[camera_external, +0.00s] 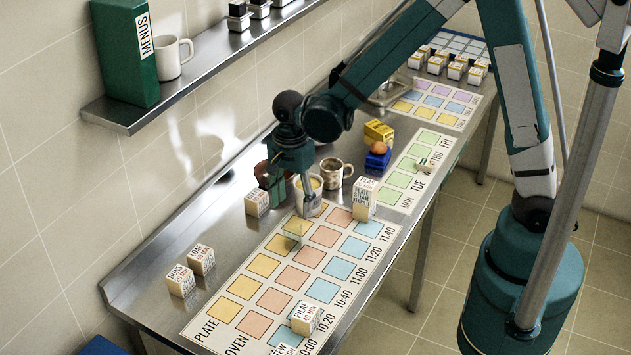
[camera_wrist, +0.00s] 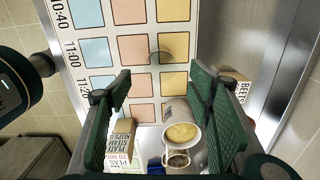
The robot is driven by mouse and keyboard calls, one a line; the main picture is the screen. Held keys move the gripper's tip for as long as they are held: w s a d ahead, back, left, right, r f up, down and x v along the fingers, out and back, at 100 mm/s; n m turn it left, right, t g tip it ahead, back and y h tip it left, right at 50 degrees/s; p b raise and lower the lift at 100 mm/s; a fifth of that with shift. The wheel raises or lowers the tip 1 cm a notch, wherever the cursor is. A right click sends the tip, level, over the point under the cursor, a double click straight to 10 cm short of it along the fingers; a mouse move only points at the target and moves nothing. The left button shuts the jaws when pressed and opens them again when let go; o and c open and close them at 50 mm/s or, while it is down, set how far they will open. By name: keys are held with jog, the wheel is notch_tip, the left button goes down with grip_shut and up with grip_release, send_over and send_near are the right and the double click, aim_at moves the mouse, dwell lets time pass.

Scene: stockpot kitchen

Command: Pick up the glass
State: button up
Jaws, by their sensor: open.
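The glass is a small clear vessel on the printed chart (camera_external: 325,237). In the external view the glass (camera_external: 296,227) shows faintly over the yellow squares. In the wrist view only the curved rim of the glass (camera_wrist: 160,50) stands out, over the chart's pink and yellow squares. My gripper (camera_external: 291,196) points down above the counter, a little behind the glass. In the wrist view my gripper (camera_wrist: 159,85) has its green fingers wide apart. The glass lies beyond the fingertips, and I see no contact with it.
A pale cup with yellow contents (camera_wrist: 182,134) stands near the fingers, with a speckled mug (camera_external: 335,173) close by. A tall labelled box (camera_external: 364,199) stands to the right, and a smaller one (camera_external: 257,203) to the left. The chart toward the front is mostly clear.

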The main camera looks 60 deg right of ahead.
aim_at(292, 223)
jog(key=shift+f, duration=0.1)
dwell(0.3)
jog(key=shift+f, duration=1.3)
jog(key=shift+f, duration=0.1)
jog(key=shift+w+f+p, duration=0.1)
jog(key=shift+f+p, duration=0.2)
jog(key=shift+f, duration=2.2)
jog(key=c, duration=1.1)
